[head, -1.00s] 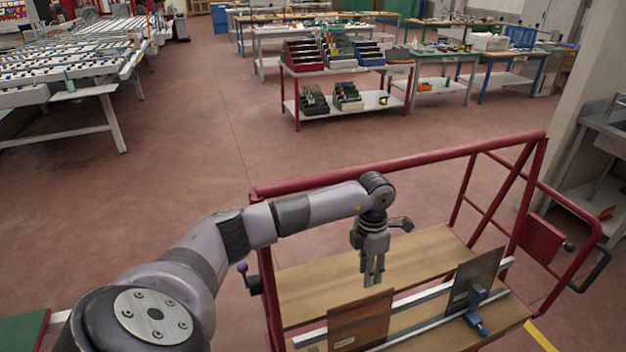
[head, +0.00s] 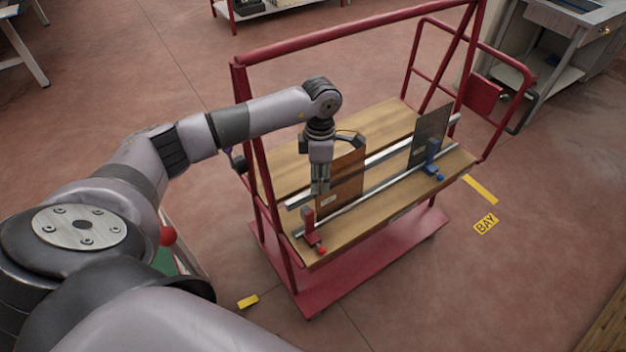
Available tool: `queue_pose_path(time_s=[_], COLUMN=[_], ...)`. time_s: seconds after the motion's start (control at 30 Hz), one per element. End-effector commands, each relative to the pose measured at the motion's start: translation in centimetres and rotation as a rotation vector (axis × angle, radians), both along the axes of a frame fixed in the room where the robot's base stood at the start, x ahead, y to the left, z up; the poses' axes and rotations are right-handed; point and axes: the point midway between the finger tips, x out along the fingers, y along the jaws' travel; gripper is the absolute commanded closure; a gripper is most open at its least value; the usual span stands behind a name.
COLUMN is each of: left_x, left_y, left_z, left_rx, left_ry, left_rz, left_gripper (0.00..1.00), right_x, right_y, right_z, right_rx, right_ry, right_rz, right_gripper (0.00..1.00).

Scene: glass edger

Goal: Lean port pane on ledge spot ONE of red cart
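A red-framed cart (head: 350,36) has a wooden deck with pale rails along it. A brown pane (head: 347,178) with a small label stands leaning at the left part of the rails, near a red clamp-like stop (head: 309,228). A dark grey pane (head: 430,135) stands farther right beside a blue stop (head: 432,155). My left gripper (head: 320,190) points down at the brown pane's left edge and hides part of it. Its fingers look close together. I cannot tell whether they touch the pane. My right gripper is out of view.
The cart's red top bar and left post stand close to my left arm. A grey bench (head: 575,30) stands at the back right. Yellow floor marks, one reading BAY (head: 486,224), lie right of the cart. The floor around is mostly clear.

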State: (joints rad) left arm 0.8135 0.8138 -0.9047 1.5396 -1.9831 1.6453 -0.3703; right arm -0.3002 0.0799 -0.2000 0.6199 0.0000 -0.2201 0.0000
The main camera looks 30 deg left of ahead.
Motion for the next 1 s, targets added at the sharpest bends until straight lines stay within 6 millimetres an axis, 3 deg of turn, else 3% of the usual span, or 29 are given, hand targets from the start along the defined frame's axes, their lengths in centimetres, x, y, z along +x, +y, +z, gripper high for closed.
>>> queue_pose_path(time_s=[0.37,0.7,1.0], left_x=[-3.6,-8.2,-11.4], left_y=[-3.9,-7.1,-8.7], left_z=[-3.2,-6.0,-7.5], left_rx=[0.009,0.02,0.027], left_ry=[0.004,0.015,0.023], left_rz=[-0.65,-1.274,-1.656], left_gripper=[0.72,0.72,0.72], right_x=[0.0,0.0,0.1], right_y=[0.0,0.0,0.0], right_z=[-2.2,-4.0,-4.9], right_rx=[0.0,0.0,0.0], right_ry=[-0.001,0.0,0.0], right_rz=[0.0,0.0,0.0], right_gripper=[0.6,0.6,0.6])
